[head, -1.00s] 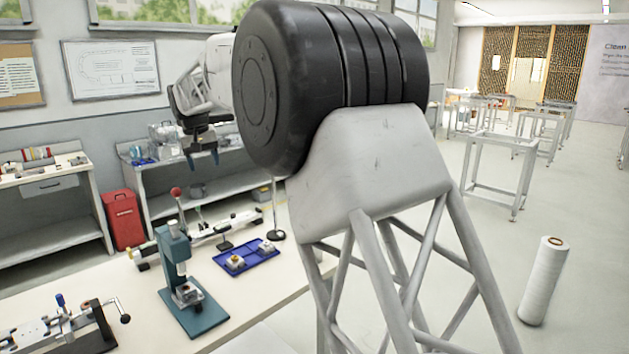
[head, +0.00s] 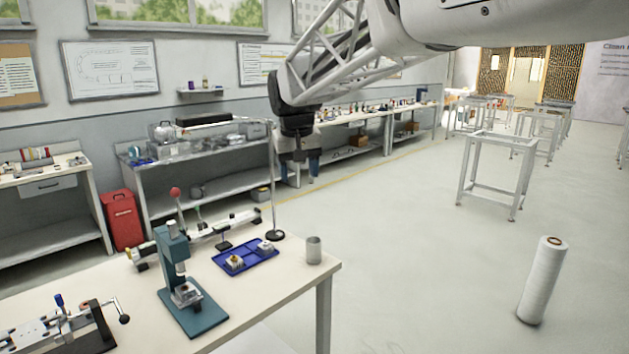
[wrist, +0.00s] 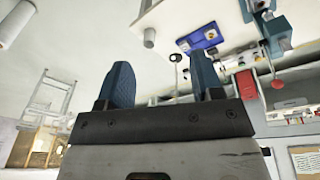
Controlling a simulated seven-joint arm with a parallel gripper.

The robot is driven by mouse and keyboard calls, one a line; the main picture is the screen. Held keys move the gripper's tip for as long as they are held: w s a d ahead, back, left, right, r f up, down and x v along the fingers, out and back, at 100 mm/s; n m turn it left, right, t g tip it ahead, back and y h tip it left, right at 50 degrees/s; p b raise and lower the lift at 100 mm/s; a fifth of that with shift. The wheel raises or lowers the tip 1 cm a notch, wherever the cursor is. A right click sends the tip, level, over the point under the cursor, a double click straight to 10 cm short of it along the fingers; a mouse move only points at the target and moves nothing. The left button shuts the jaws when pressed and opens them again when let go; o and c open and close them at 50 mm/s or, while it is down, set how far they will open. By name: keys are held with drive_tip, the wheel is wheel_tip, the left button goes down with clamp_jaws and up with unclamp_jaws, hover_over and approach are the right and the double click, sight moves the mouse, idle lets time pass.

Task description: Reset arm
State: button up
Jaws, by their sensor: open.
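My gripper (head: 298,172) hangs from the arm in the upper middle of the head view. It is above and beyond the far right corner of the white table (head: 268,300), clear of the surface. Its two blue fingers (wrist: 163,85) stand apart in the wrist view, with nothing between them. The wrist view is upside down and shows the table, the blue tray and the press at its top.
On the table are a teal press (head: 177,285), a blue tray (head: 246,256) with small parts, a grey cup (head: 313,250), a thin stand (head: 276,200) and a vise-like fixture (head: 65,330). A white roll (head: 542,282) stands on the floor at right. The floor between is open.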

drive_tip(key=s+d+f+m, duration=0.1)
drive_tip(key=s+d+f, duration=0.2)
drive_tip(key=s+d, duration=0.6)
drive_tip(key=s+d+f+m, duration=0.1)
drive_tip(key=s+d+f, duration=0.1)
drive_tip(key=s+d, duration=0.6)
drive_tip(key=s+d+f, duration=0.1)
drive_tip(key=s+f, duration=0.3)
drive_tip(key=s, duration=0.3)
drive_tip(key=s+d+f+m, duration=0.1)
drive_tip(key=s+d+f, duration=0.1)
drive_tip(key=s, duration=0.5)
drive_tip(key=s+d+f, duration=0.2)
drive_tip(key=s+f, duration=0.3)
drive_tip(key=s, duration=0.2)
drive_tip(key=shift+f+m, duration=0.3)
